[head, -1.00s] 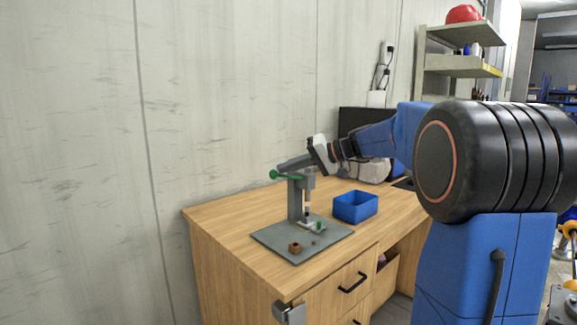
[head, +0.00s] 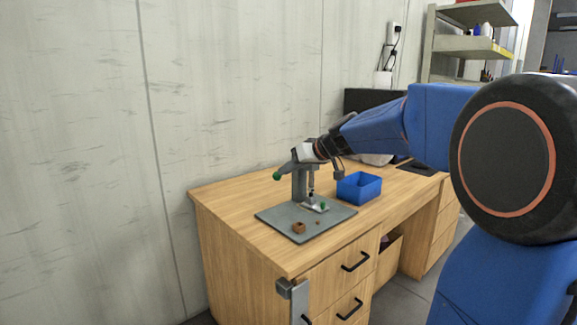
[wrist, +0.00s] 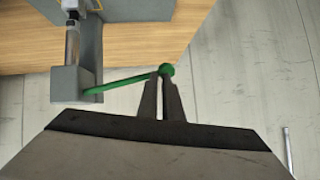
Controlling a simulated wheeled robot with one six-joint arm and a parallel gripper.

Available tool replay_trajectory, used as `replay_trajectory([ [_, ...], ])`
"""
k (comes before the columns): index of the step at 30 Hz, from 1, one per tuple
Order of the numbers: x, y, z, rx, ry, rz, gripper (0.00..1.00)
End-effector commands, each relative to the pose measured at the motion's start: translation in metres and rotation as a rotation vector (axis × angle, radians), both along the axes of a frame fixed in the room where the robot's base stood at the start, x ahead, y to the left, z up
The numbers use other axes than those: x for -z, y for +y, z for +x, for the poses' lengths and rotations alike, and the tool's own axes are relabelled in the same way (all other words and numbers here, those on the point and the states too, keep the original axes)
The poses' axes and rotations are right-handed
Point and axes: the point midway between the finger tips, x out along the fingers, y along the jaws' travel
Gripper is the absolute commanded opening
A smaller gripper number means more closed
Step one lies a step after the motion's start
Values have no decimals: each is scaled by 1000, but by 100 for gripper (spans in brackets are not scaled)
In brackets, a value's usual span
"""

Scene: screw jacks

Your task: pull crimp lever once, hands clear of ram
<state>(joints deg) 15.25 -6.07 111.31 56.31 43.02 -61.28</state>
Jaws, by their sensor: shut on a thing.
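A grey bench press (head: 299,186) stands on a grey plate (head: 275,216) on the wooden bench. Its crimp lever is a green rod (wrist: 125,80) with a round green knob (wrist: 167,69), and the knob also shows at the press's left in the head view (head: 277,176). My gripper (wrist: 165,78) is shut on the lever by its knob end. In the head view my wrist reaches over the press top from the right. The ram (head: 311,188) hangs above the press base, with my gripper up and away from it. A small green piece (head: 323,205) sits by the base.
A blue bin (head: 359,187) stands right of the press. A small brown box (head: 298,227) and a tiny brown bit (head: 317,222) lie at the plate's front. The wall (head: 230,90) is close behind. Bare bench top (head: 228,205) lies left of the plate.

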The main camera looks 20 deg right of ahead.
Motion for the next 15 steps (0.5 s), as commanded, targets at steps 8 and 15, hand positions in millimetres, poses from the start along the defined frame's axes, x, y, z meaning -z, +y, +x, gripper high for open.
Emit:
replay_trajectory([
  [8,24,1,1,-9,15,-42,0],
  [15,25,2,0,-10,14,-45,0],
])
